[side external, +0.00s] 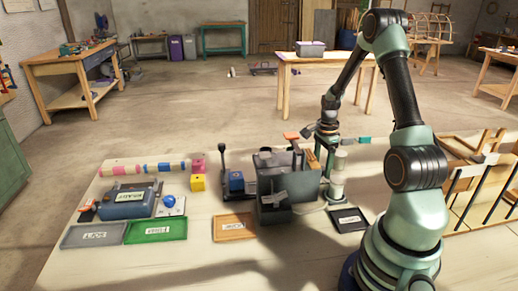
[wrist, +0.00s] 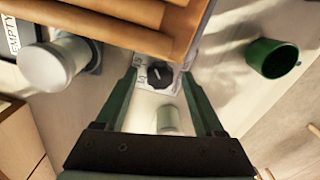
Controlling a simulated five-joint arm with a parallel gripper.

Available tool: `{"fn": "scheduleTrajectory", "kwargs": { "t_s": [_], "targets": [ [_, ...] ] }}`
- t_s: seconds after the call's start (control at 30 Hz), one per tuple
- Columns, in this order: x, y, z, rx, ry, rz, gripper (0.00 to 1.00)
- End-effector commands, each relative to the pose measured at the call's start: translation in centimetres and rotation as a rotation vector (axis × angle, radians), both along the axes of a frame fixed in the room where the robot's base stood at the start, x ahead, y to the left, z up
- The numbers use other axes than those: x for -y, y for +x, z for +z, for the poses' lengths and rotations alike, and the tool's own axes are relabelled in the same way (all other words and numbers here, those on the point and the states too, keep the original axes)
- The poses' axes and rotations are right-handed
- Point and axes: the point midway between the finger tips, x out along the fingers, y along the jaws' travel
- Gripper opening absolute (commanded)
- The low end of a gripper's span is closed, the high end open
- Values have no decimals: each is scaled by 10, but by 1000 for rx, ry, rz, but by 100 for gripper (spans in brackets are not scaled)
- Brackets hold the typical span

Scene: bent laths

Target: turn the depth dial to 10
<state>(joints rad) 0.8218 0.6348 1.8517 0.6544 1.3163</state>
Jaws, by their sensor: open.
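A black dial (wrist: 160,74) with a light pointer mark sits on a pale plate with dark markings around it, near the middle of the wrist view. The numbers are too small to read, so I cannot tell its setting. My gripper (wrist: 160,76) is open and empty, with one green finger on each side of the dial in that view. I cannot tell how far above the dial the fingertips are. In the side view my gripper (side external: 330,145) is low behind the grey machine, and the dial cannot be made out there.
Brown wooden pieces (wrist: 130,25) lie close beyond the dial. White cylinders stand left (wrist: 52,66) and below it (wrist: 168,119). A green cup (wrist: 272,58) is at right. The grey machine (side external: 285,180) blocks the side view; labelled trays (side external: 155,229) line the table's front.

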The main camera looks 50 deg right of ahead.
Motion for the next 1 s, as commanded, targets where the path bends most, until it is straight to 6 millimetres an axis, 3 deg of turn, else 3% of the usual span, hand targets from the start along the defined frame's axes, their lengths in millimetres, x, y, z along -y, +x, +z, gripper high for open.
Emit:
{"fn": "scheduleTrajectory", "kwargs": {
  "t_s": [0.13, 0.3, 0.67, 1.0],
  "targets": [
    [0, 0, 0, 0, 0, 0, 67],
    [0, 0, 0, 0, 0, 0, 2],
    [0, 0, 1, -1, 1, 39, 0],
    [0, 0, 1, 0, 1, 261, 0]
  ]
}}
